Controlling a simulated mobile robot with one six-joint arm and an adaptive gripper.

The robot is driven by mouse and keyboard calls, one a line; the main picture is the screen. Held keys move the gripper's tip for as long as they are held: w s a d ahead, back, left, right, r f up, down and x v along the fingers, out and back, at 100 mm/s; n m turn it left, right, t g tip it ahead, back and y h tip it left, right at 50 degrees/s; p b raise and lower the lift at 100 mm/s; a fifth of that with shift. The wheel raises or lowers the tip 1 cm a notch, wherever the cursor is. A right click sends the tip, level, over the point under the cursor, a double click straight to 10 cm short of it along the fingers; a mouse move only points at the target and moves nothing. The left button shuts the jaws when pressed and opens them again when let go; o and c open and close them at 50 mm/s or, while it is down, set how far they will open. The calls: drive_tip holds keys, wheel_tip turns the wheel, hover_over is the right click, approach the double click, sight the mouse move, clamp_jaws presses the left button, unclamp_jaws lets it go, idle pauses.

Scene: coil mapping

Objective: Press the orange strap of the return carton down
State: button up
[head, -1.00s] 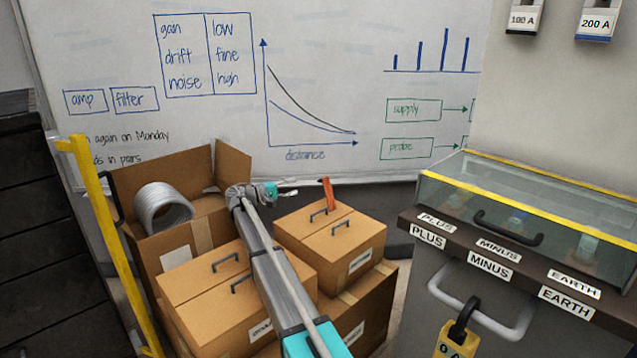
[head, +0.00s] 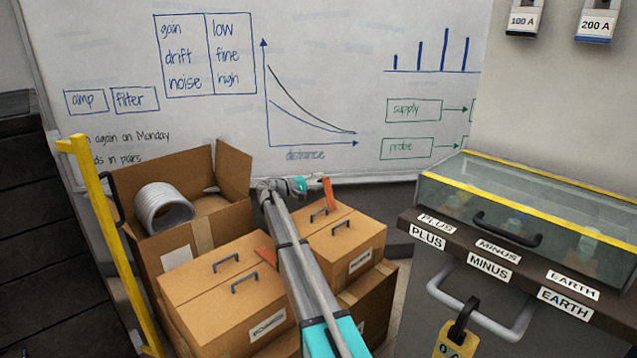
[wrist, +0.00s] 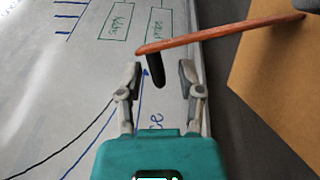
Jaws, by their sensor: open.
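An orange strap (head: 327,193) stands up from the far edge of the smaller carton (head: 345,240) on the right. A second orange strap (head: 265,256) shows at the right side of the left carton (head: 215,285), partly behind my arm. The carton labels are too small to read surely, so I cannot tell which is the return carton. My gripper (head: 314,187) is beside the right carton's strap. In the wrist view my gripper (wrist: 160,78) is open and empty. The strap (wrist: 225,35) crosses just beyond its fingertips, with a dark piece hanging near its end.
An open carton (head: 205,215) with a grey coil (head: 163,208) stands at the back left, beside a yellow post (head: 105,230). A whiteboard (head: 330,60) is behind. A cabinet with a glass cover (head: 540,205) stands at the right.

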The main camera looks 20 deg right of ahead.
clamp_jaws()
drive_tip(key=shift+d, duration=0.1)
idle(0.4)
